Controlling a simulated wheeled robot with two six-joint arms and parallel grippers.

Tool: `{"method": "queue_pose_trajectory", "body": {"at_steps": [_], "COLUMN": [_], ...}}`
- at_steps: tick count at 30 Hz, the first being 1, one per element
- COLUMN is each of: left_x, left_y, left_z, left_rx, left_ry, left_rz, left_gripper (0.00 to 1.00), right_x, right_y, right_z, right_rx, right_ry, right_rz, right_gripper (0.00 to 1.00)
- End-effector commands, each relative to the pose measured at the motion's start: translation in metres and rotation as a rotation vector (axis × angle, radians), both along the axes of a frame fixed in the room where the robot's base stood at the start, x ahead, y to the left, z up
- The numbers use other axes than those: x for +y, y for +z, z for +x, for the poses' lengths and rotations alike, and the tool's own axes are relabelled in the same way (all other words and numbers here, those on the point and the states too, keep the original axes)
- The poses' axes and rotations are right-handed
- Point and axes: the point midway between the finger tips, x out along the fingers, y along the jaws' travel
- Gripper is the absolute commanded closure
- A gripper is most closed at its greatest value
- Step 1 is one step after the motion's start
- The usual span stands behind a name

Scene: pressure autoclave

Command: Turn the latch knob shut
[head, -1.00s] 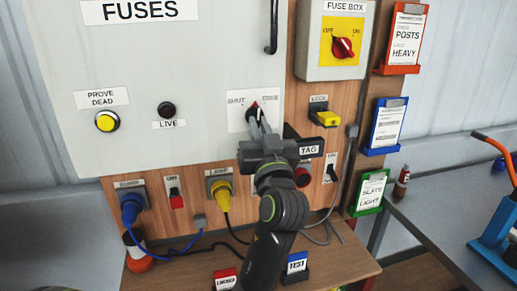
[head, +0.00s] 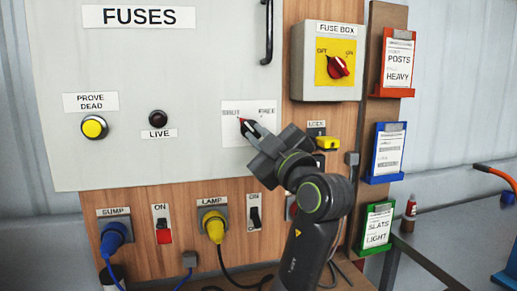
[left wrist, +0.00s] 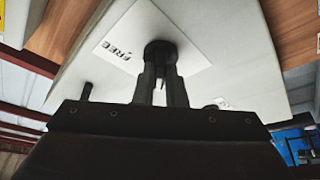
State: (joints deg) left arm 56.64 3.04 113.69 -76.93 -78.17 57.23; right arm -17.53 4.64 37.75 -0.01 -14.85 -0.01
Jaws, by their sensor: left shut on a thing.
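The latch knob is dark with a red pointer (head: 241,121). It sits on a white plate (head: 263,133) marked SHUT on the left and FREE on the right, on the grey FUSES door. The pointer leans up and left, to the SHUT side. My left gripper (head: 252,128) is shut on the knob and tilted, its arm coming up from the lower right. In the left wrist view, the two fingers grip the dark round knob (left wrist: 160,48) against the plate, with FREE readable beside it. The gripper hides part of the knob. My right gripper is not in view.
The fuse box (head: 327,62) with a red switch is to the upper right. A yellow-handled lock (head: 328,143) is close right of my gripper. Below are the yellow lamp plug (head: 215,228), the blue sump plug (head: 114,236) and rocker switches.

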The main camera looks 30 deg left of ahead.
Motion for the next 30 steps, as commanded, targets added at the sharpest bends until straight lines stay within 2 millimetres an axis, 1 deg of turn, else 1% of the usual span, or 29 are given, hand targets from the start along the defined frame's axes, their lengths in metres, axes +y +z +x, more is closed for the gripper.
{"method": "queue_pose_trajectory", "body": {"at_steps": [3, 5, 16, 21, 22, 26, 27, 30], "left_x": [0.000, 0.000, 0.000, 0.000, 0.000, 0.000, 0.000, 0.000], "left_y": [-0.001, 0.000, 0.001, 0.001, 0.001, 0.001, 0.001, 0.001], "left_z": [0.001, 0.001, 0.001, 0.001, 0.001, 0.001, 0.001, 0.001], "left_rx": [-0.029, -0.041, -0.060, -0.060, -0.060, -0.059, -0.059, -0.059], "left_ry": [-0.001, -0.001, -0.002, -0.002, -0.002, -0.001, -0.001, -0.001], "left_rz": [-0.026, -0.035, -0.051, -0.051, -0.051, -0.051, -0.051, -0.051], "left_gripper": [1.00, 1.00, 1.00, 1.00, 0.88, 0.71, 0.67, 0.67], "right_x": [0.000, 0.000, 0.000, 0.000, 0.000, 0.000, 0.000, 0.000], "right_y": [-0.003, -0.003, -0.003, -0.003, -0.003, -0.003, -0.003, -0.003], "right_z": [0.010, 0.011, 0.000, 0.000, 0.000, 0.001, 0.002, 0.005], "right_rx": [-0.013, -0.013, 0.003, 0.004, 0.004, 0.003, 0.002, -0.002], "right_ry": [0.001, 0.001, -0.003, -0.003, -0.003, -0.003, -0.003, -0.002], "right_rz": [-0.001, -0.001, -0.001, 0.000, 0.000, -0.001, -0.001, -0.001], "right_gripper": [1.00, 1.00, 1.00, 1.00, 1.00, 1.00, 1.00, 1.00]}}
